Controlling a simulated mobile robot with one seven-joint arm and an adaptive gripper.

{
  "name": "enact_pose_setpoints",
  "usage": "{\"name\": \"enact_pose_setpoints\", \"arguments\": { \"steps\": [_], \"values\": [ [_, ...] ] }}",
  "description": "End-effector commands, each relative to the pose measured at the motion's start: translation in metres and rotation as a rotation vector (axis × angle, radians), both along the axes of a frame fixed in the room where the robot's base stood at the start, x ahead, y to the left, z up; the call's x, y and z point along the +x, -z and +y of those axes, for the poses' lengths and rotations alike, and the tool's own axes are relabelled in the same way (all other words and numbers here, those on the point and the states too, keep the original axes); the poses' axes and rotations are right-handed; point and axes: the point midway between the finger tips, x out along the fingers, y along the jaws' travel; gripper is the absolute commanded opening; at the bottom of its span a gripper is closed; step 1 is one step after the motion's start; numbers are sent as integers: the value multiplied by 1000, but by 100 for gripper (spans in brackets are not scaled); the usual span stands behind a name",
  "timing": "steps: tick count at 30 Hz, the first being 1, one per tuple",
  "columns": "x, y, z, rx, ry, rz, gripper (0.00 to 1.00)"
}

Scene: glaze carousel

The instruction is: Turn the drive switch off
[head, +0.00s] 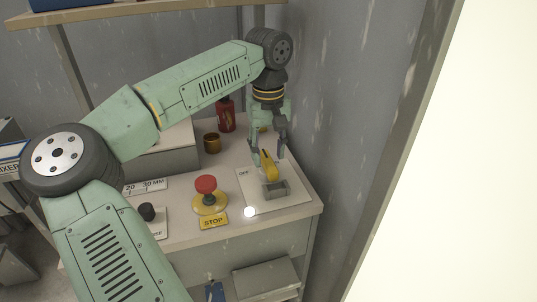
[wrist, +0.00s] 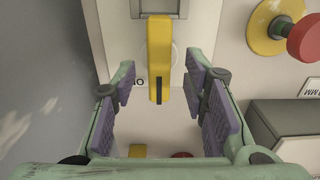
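The drive switch is a yellow lever (head: 270,169) on a pale plate (head: 297,198) at the right end of the bench top. A grey bracket (head: 277,190) stands at its near end. An OFF label (head: 243,173) is printed left of the lever. In the wrist view the yellow lever (wrist: 159,60) points down the picture from the bracket (wrist: 159,8), and the label is partly hidden. My gripper (head: 267,155) is over the lever's far end. In the wrist view my gripper (wrist: 160,80) is open, one finger on each side of the lever, with gaps on both sides.
A red stop button (head: 206,184) on a yellow base stands left of the plate, with a black knob (head: 147,211) further left. A red bottle (head: 226,115) and a brown cup (head: 212,143) stand behind. A grey wall (head: 335,120) is close on the right.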

Motion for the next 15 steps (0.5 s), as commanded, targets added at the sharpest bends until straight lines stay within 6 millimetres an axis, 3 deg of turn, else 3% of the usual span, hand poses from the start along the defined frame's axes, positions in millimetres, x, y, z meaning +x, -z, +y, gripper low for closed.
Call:
{"name": "enact_pose_setpoints", "arguments": {
  "steps": [6,15],
  "values": [
    [0,18,0,-1,0,1,40],
    [0,20,0,-2,0,-1,39]
  ]
}}
